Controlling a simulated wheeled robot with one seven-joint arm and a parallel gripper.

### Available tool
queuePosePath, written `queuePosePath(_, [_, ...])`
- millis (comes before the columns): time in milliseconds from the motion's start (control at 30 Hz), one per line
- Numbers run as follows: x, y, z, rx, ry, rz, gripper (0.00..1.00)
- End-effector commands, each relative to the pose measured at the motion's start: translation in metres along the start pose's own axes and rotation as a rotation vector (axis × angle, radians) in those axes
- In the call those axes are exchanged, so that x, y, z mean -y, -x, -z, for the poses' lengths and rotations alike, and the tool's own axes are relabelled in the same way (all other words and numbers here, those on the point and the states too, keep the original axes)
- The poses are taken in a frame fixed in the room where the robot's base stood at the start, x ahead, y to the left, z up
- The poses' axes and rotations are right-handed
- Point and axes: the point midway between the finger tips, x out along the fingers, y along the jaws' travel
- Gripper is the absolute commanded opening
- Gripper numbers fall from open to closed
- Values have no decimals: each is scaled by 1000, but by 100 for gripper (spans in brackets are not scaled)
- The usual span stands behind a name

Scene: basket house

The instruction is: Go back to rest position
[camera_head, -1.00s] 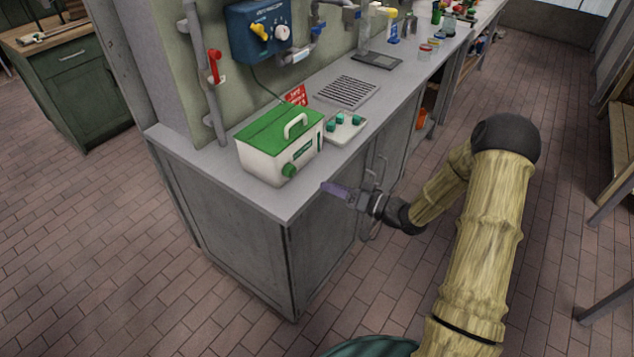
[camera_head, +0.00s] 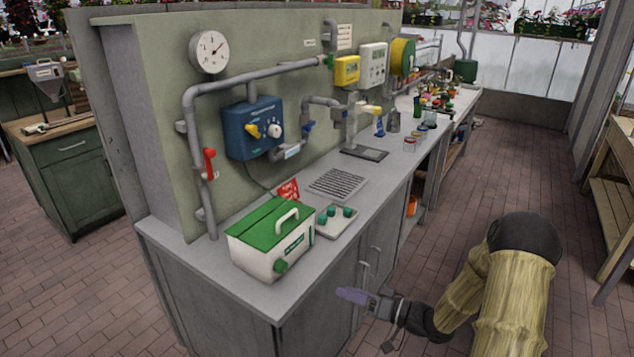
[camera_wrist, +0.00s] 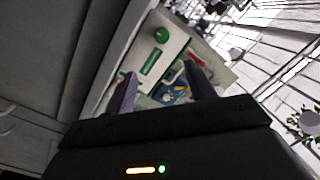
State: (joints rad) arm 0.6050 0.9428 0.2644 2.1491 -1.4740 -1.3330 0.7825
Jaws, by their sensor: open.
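My gripper (camera_head: 352,296) is open and empty in the head view, held in front of the counter's front edge. In the wrist view its two purple fingers (camera_wrist: 160,92) are spread apart, with nothing between them up close. Beyond them shows a white box with a green knob, apart from the fingers. In the head view this white box (camera_head: 255,258) with a green lid and a white handle stands on the near end of the counter, left of my gripper. My arm comes in from the lower right.
The grey counter (camera_head: 190,258) carries a small tray with green knobs (camera_head: 338,219), a drain grille (camera_head: 338,183) and several jars farther back. A panel with pipes, a gauge (camera_head: 209,52) and a blue box (camera_head: 250,128) rises behind. The floor to the right is free up to a wooden bench (camera_head: 612,200).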

Motion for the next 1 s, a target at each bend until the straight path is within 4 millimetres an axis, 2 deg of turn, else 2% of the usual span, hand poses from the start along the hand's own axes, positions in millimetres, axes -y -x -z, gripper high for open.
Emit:
queuePosePath(167, [-1, -9, 13, 61, 77, -148, 55])
queuePosePath(300, [-4, -10, 29, 157, 177, -380, 55])
queuePosePath(467, [3, 6, 47, 276, 259, -647, 55])
queuePosePath(567, [15, 22, 55, 349, 281, -797, 55])
queuePosePath(767, [60, 61, 61, 498, 250, -1043, 55])
queuePosePath(867, [91, 80, 56, 572, 196, -1130, 55])
queuePosePath(1000, [142, 103, 40, 676, 85, -1197, 55])
